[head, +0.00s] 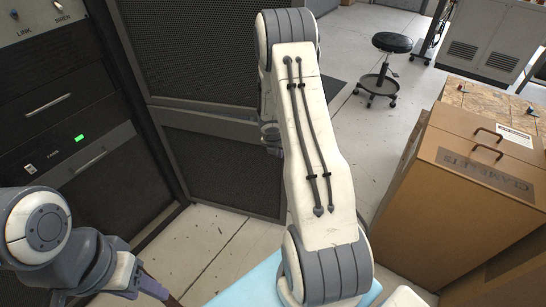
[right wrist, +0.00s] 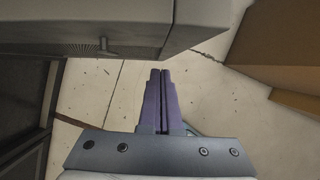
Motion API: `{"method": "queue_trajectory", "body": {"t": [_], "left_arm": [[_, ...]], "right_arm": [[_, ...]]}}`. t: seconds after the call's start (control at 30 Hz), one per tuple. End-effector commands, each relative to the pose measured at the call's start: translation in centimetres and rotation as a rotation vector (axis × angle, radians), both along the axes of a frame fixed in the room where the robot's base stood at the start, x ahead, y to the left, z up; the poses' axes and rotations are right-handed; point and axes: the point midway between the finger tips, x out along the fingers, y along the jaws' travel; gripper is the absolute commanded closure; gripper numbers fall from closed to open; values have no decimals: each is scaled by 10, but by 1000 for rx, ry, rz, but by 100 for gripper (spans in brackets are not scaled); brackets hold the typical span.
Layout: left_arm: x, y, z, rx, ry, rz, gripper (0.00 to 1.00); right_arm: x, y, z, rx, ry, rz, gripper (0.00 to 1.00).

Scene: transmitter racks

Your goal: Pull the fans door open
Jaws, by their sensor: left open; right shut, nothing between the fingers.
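The fans door (head: 60,185) is the dark panel low on the rack at the left of the head view, with a small label, a lit green indicator and a slanted bar handle (head: 90,161). It looks shut, flush with the rack. My left gripper (head: 155,287) is low at the left, below and right of the handle and apart from it; its fingers are partly cut off by the bottom edge. My right gripper (right wrist: 159,78) shows in the right wrist view, its purple fingers together and empty over the floor. In the head view my right arm hides its fingers.
Another drawer panel (head: 48,103) with a handle sits above the fans door. A black mesh rack (head: 190,50) stands behind my right arm. Brown crates (head: 440,215) stand at the right and a black stool (head: 392,43) at the back. Pale tiled floor (head: 215,235) is open between.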

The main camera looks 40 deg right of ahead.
Motion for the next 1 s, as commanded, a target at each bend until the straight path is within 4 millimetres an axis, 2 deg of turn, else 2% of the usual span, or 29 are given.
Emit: {"method": "queue_trajectory", "body": {"t": [0.57, 0.67, 1.0], "left_arm": [[0, 0, 3, 0, 0, 0, 50], [0, 0, 8, 0, 0, 0, 50], [0, 0, 36, 0, 0, 0, 50]], "right_arm": [[3, -4, 2, 0, -1, 9, 100], [1, -1, 11, -1, -2, 9, 100], [-12, 18, 74, -1, -1, 10, 100]]}}
